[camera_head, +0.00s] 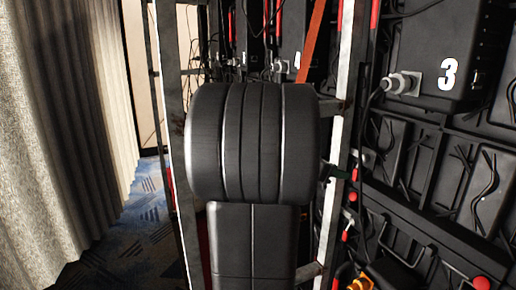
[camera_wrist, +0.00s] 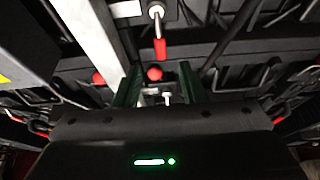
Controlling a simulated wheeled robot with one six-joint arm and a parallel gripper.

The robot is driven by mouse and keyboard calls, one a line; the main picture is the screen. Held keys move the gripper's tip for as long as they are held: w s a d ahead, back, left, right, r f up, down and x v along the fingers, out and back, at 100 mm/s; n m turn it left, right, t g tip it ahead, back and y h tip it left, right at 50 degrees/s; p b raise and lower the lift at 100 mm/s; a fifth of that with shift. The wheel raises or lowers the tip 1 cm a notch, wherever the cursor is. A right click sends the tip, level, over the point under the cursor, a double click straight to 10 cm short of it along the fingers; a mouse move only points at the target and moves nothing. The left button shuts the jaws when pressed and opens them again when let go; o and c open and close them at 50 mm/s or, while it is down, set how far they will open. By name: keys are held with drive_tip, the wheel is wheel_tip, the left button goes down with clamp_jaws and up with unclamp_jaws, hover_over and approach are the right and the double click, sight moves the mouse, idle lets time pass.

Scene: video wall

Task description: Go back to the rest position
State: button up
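My gripper (camera_wrist: 160,84) shows in the wrist view, with its two dark green fingers apart and nothing clearly held between them. Behind the gap are a red round knob (camera_wrist: 154,73) and a small pale bolt-like part (camera_wrist: 167,98); I cannot tell how far they are from the fingertips. In the head view my own black arm links fill the middle and mostly hide my gripper. The black back of the video wall (camera_head: 425,130) stands on the right, with a white number 3 on one box.
A metal frame post (camera_head: 342,130) stands close beside my arm on the right. Cables and a grey connector (camera_head: 402,84) stick out from the wall. A grey curtain (camera_head: 60,130) hangs on the left. Patterned blue carpet (camera_head: 135,245) shows clear between curtain and frame.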

sight(356, 176)
drive_tip(key=x, duration=0.9)
drive_tip(key=shift+f, duration=0.15)
drive_tip(key=v, duration=1.4)
drive_tip(key=x, duration=1.3)
drive_tip(key=shift+d+f, duration=0.15)
drive_tip(key=shift+d, duration=0.1)
drive_tip(key=shift+w+d+p, duration=0.15)
drive_tip(key=shift+d+p, duration=0.15)
drive_tip(key=shift+p, duration=0.05)
drive_tip(key=shift+s+r+n+g+p, duration=0.2)
drive_tip(key=shift+s+n+g+p, duration=0.15)
drive_tip(key=shift+n+p, duration=0.2)
drive_tip(key=shift+s+f+n+g+p, duration=0.15)
drive_tip(key=shift+n+g+p, duration=0.1)
drive_tip(key=shift+p, duration=0.15)
